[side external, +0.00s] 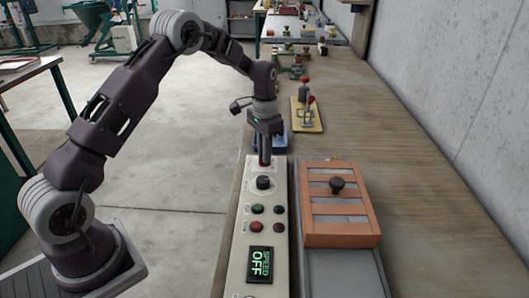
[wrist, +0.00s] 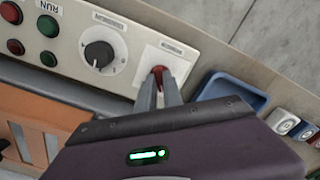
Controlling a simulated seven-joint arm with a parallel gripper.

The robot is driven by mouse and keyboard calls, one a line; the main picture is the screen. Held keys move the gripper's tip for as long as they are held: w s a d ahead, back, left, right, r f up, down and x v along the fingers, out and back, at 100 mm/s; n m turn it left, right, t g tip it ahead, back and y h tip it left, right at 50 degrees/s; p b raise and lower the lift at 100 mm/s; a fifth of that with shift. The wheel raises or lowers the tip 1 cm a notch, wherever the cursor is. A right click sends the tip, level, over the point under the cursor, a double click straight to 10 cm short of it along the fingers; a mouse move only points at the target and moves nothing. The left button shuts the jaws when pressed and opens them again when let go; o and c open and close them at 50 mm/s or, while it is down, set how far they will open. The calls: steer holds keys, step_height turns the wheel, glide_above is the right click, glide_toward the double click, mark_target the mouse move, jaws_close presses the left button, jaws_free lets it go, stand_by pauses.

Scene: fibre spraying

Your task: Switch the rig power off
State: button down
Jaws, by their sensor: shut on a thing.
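The grey control panel (side external: 238,240) lies along the front of the bench. At its far end is a small red switch (wrist: 158,70) on a white plate. My gripper (wrist: 160,84) is shut on this red switch, with its fingers pointing down onto it; the fingers hide most of the switch. In the side view my gripper (side external: 264,158) stands over the far end of the panel. The black dial (side external: 263,183) is just nearer than the switch. The green display (side external: 260,265) reads "SPEED OFF".
Red and green buttons (side external: 257,209) sit between dial and display. An orange slatted cover (side external: 340,236) with a black knob stands right of the panel. A blue tray (wrist: 234,92) lies just beyond the switch. A yellow-based clamp (side external: 306,118) is farther back. The bench's right side is clear.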

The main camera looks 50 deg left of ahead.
steer(key=c, duration=1.5)
jaws_free()
step_height(320, 180, up, 7)
steer(key=shift+r, duration=0.1)
steer(key=s+d+r+t, duration=0.1)
steer(key=s+d+r, duration=0.3)
steer(key=s+r, duration=0.3)
steer(key=s+d+r+t, duration=0.2)
steer(key=s+d+r, duration=0.1)
steer(key=s+r, duration=0.4)
steer(key=s+d+t, duration=0.1)
steer(key=s, duration=0.5)
steer(key=s+d+n, duration=0.1)
steer(key=s+d, duration=0.1)
steer(key=s, duration=0.5)
steer(key=s+d+t, duration=0.1)
steer(key=s+d, duration=0.1)
steer(key=s, duration=0.5)
steer(key=shift+d+r+n+t, duration=0.1)
steer(key=shift+d+n+t, duration=0.05)
steer(key=shift+n+t, duration=0.2)
